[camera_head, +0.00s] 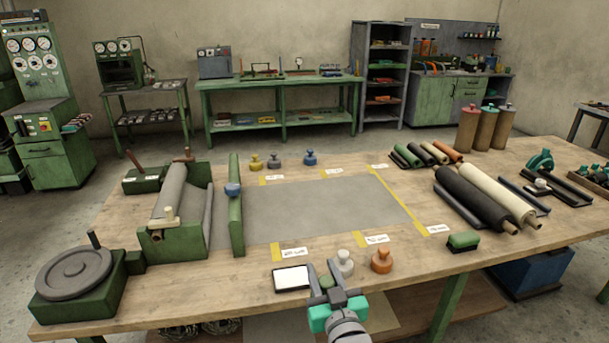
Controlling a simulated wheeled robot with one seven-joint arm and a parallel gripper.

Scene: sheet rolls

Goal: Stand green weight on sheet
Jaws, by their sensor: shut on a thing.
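The grey sheet (325,208) lies flat on the wooden table, running right from the roll stand past a green upright bar. My gripper (324,272) is at the table's front edge, in front of the sheet. It is shut on a small green thing, which looks like the green weight (327,282); the fingers hide much of it. It is apart from the sheet. A white weight (345,263) and an orange weight (382,262) stand just right of my gripper. Yellow (255,162), grey (274,162) and blue (310,158) weights stand beyond the sheet's far edge.
The green bar (236,215) with a blue knob stands across the sheet's left part. A white pad (291,278) lies left of my gripper. Yellow tape strips (385,192) mark the sheet area. Black and cream rolls (472,198) lie at right. The sheet's middle is clear.

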